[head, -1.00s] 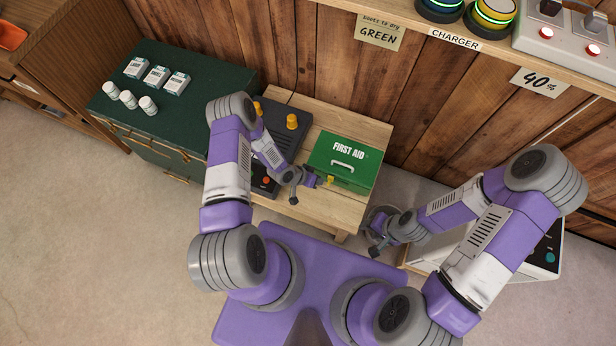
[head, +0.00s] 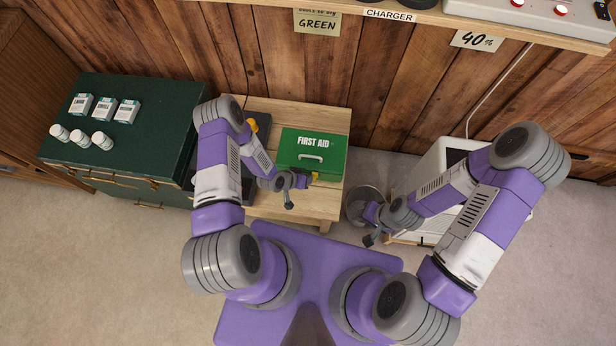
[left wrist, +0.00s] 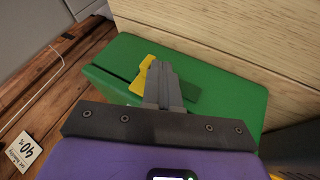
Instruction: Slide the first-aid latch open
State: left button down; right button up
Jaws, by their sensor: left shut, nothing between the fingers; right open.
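The green first-aid box (head: 325,150) stands on a light wooden table, with a white handle on it. Its small yellow latch (head: 315,176) is on the front, a little right of below the handle. My left gripper (head: 304,181) is shut and empty at the front, just left of the latch. My right gripper (head: 369,238) is open and empty, right of the table, away from the box.
A dark device (head: 240,185) with a yellow knob sits left of the box, partly behind my left arm. A green cabinet (head: 130,145) with small boxes and bottles stands further left. A white appliance (head: 430,165) stands right, behind my right arm. A shelf runs above.

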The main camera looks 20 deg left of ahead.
pick_arm(q)
jog(key=shift+d, duration=0.1)
dwell(0.3)
jog(key=shift+a+f, duration=0.1)
jog(key=shift+a, duration=0.35)
jog(key=a+b, duration=0.2)
jog(key=a, duration=0.1)
jog(key=shift+s+a+f, duration=0.1)
jog(key=shift+s+a, duration=0.1)
jog(key=p+v, duration=0.3)
jog(key=v, duration=0.7)
jog(key=shift+d, duration=0.15)
